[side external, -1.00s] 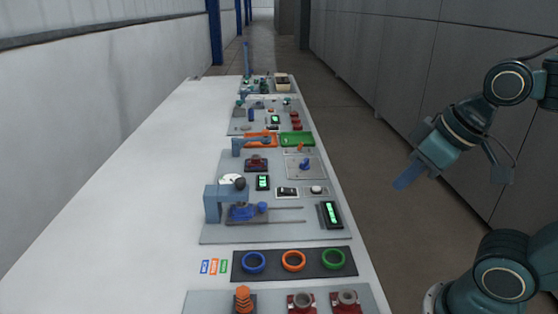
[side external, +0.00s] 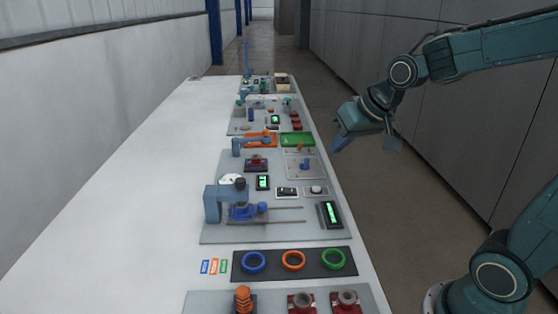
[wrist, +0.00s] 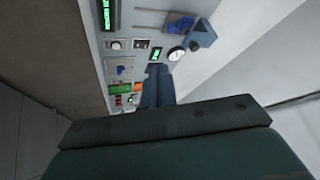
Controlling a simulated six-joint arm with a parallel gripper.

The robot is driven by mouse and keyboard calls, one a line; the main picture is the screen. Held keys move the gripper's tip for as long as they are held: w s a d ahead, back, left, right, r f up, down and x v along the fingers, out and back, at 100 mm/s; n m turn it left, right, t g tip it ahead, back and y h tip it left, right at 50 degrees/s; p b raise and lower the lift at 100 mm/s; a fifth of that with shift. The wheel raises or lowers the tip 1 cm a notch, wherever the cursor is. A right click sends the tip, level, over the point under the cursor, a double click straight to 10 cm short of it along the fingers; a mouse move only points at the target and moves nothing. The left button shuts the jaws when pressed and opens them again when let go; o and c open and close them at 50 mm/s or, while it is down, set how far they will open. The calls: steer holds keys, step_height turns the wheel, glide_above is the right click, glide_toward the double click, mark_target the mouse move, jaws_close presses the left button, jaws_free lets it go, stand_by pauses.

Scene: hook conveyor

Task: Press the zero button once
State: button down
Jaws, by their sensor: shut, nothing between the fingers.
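A small round pale button (side external: 316,190) sits on the grey panel of the middle station in the side view, between a dark rocker-like switch (side external: 287,192) and the panel's right edge. It looks like the zero button, but no label is readable. A similar round button shows in the wrist view (wrist: 116,45). My gripper (side external: 338,147) has blue fingers held shut and empty. It is in the air near the table's right edge, apart from the panel. In the wrist view its fingers (wrist: 155,72) point toward the panel.
Green-lit displays (side external: 331,214) (side external: 263,183) flank the button. A blue-grey clamp-like device (side external: 213,205) stands to the left. A green tray (side external: 297,139) and an orange tray (side external: 268,141) lie farther back. Coloured rings (side external: 294,261) lie in front. The table's left side is clear.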

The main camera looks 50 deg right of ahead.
steer(key=w+d+f+m+t, duration=0.1)
steer(key=w+d+f+m, duration=0.2)
steer(key=w+d+f, duration=0.5)
steer(key=m+t+h, duration=0.1)
steer(key=m, duration=0.3)
glide_above(319, 190)
step_height(319, 190, down, 8)
steer(key=shift+w+d+f, duration=0.1)
steer(key=shift+f, duration=0.1)
steer(key=shift+f, duration=4.25)
steer(key=shift+f, duration=0.9)
steer(key=shift+r, duration=0.9)
